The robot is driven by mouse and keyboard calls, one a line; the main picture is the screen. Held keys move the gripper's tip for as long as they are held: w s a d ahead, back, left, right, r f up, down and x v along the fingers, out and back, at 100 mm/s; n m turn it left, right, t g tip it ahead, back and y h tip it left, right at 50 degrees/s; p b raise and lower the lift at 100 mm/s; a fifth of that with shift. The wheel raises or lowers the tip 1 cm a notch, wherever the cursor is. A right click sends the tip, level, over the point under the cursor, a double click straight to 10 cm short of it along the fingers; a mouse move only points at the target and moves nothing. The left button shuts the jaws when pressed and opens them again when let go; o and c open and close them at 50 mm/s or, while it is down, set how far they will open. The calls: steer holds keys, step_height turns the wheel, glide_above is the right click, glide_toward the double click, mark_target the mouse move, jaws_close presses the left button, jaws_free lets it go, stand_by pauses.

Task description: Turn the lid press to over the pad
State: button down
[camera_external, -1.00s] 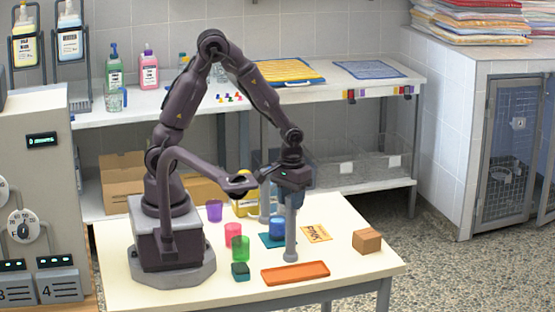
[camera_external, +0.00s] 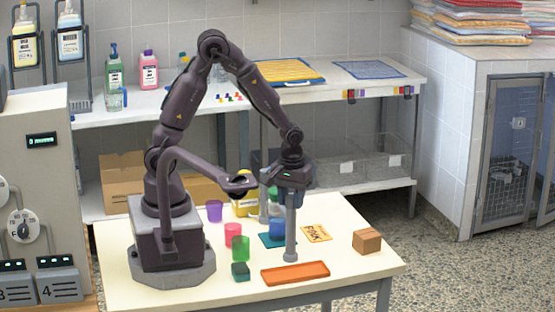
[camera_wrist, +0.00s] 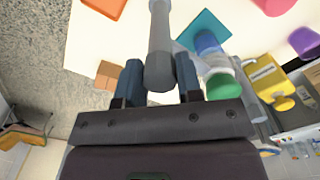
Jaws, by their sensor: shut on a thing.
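My gripper (camera_external: 291,192) points down and is shut on an upright grey post, which appears to be the lid press (camera_external: 291,225). In the wrist view the post (camera_wrist: 160,45) runs between my two blue-grey fingers (camera_wrist: 158,82). The post's round foot is behind the orange tray; whether it touches the table is unclear. The teal pad (camera_external: 268,241) lies left of the post, with a blue cup (camera_external: 277,229) on it. The pad (camera_wrist: 198,28) and blue cup (camera_wrist: 207,40) also show in the wrist view, with a green-topped thing (camera_wrist: 222,86) nearer the camera.
The orange tray (camera_external: 295,273) lies in front and a brown box (camera_external: 367,241) to the right. A label card (camera_external: 316,234) lies right of the pad.

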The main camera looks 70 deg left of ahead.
steer(key=c, duration=0.8)
jaws_free()
steer(key=shift+r, duration=0.15)
step_height(320, 180, up, 13)
steer(key=shift+f, duration=0.1)
steer(key=s+a+r+m+t, duration=0.1)
steer(key=s+r+m+t, duration=0.1)
steer(key=s+m, duration=0.1)
steer(key=s+a+r+m+t, duration=0.1)
steer(key=s+a+r+m, duration=0.1)
steer(key=s, duration=0.3)
steer(key=s+a+r+m+t, duration=0.1)
steer(key=s+r+m+t, duration=0.1)
steer(key=s+m, duration=0.2)
steer(key=shift+a+r+t, duration=0.2)
steer(key=shift+a+t, duration=0.05)
steer(key=shift+t, duration=0.05)
